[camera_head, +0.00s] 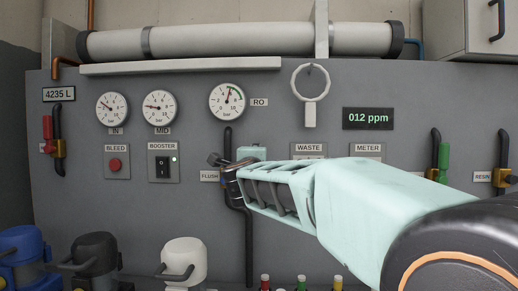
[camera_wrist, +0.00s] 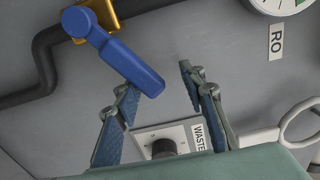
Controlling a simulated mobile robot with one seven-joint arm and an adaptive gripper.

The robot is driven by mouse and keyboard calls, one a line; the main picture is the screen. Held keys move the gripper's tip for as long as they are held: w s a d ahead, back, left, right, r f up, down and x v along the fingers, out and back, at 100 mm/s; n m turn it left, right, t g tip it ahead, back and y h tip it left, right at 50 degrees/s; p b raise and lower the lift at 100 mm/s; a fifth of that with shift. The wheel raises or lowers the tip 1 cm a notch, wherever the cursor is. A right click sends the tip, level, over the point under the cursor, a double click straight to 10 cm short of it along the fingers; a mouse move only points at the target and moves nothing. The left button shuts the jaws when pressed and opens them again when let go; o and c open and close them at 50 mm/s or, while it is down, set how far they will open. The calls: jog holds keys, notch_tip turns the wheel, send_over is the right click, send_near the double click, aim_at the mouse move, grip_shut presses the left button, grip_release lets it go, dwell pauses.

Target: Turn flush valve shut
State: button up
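The flush valve has a blue lever handle (camera_wrist: 130,62) on a brass body (camera_wrist: 105,12), on a black pipe (camera_wrist: 45,70). In the wrist view the lever slants down to the right from the brass body. My gripper (camera_wrist: 158,82) is open, and the lever's free end shows by the left fingertip, at the mouth of the gap between the fingers. I cannot tell whether they touch. In the head view my gripper (camera_head: 226,168) is just right of the FLUSH label (camera_head: 209,176) and hides the valve.
The grey panel carries gauges (camera_head: 227,101), a red bleed button (camera_head: 115,165), a booster switch (camera_head: 162,168) and a WASTE plate (camera_head: 309,148). A pale ring (camera_head: 296,84) hangs above my arm. Jugs (camera_head: 184,260) and small bottles (camera_head: 301,284) stand along the bottom.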

jog(key=shift+r, duration=2.35)
jog(key=shift+s, duration=0.1)
